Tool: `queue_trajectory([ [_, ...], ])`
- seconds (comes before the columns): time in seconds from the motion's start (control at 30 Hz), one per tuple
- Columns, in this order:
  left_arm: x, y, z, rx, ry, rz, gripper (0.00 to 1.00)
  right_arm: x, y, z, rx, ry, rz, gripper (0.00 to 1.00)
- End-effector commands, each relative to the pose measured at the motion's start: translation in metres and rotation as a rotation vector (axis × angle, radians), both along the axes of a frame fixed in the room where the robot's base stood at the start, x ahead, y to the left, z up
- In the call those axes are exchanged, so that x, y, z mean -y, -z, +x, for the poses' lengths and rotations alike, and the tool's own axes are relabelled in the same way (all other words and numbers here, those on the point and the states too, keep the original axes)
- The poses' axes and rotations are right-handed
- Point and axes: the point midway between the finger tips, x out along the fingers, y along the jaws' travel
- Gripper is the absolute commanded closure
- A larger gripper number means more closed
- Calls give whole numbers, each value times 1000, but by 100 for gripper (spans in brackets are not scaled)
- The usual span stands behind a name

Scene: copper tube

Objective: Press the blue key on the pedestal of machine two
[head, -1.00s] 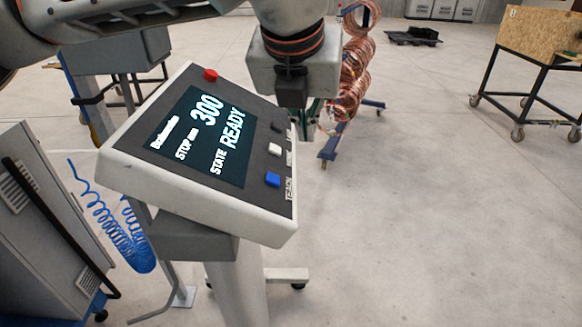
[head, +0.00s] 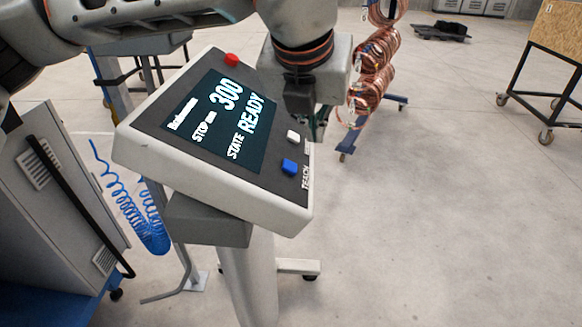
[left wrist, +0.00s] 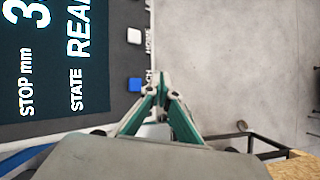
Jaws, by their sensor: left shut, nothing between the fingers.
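The blue key (head: 290,166) is at the right edge of the tilted panel on the pedestal (head: 248,280), next to the word TEACH. The panel's screen (head: 220,122) reads 300 and STATE READY. The white key (head: 293,136) is just above the blue one. My left gripper (head: 320,122) is at the panel's upper right edge, its fingers partly hidden behind my wrist. In the left wrist view, its shut, empty fingertips (left wrist: 162,92) appear just right of the blue key (left wrist: 135,85), over the panel's edge; contact cannot be told. My right gripper is out of view.
A red button (head: 232,60) is on the panel's top corner. A rack with copper coils (head: 375,75) stands behind my left gripper. A grey cabinet (head: 55,190) and blue coiled hose (head: 145,225) are at left. The floor at right is open.

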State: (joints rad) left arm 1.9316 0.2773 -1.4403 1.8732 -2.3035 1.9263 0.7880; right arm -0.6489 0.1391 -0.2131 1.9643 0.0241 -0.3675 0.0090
Motion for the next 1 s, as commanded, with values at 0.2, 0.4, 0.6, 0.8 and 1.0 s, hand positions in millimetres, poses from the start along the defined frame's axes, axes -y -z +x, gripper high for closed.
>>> queue_trajectory([
  [0.2, -14, 28, 1, 0, -2, -1, 100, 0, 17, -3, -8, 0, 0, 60],
  [0.4, -22, 40, 1, 1, 0, 0, 100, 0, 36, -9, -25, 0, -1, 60],
  [0.6, -25, 42, 0, 2, 0, 0, 100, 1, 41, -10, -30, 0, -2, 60],
  [0.8, -25, 41, 0, 2, 0, 0, 100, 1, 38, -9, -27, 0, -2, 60],
  [1.0, -25, 42, 0, 2, 0, 0, 100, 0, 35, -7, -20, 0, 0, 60],
])
